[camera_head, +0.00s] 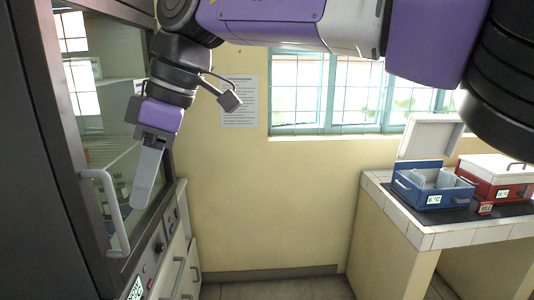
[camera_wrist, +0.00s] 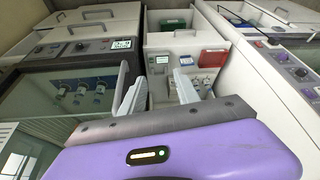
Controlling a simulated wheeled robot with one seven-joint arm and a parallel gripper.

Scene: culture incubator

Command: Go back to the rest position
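My gripper (camera_head: 150,180) hangs fingers-down at the left in the head view, close in front of a dark-framed glass door (camera_head: 83,100) with a white handle (camera_head: 107,200). In the head view the fingers overlap and look like one. In the wrist view the two pale fingers of my gripper (camera_wrist: 158,92) stand apart with nothing held between them. My arm reaches across the top of the head view.
A tiled bench (camera_head: 430,235) at the right holds an open blue box (camera_head: 432,190) and a red box (camera_head: 497,178). White drawers (camera_head: 180,265) stand below the gripper. In the wrist view a white cabinet (camera_wrist: 172,45) holds green and red boxes. Floor between is clear.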

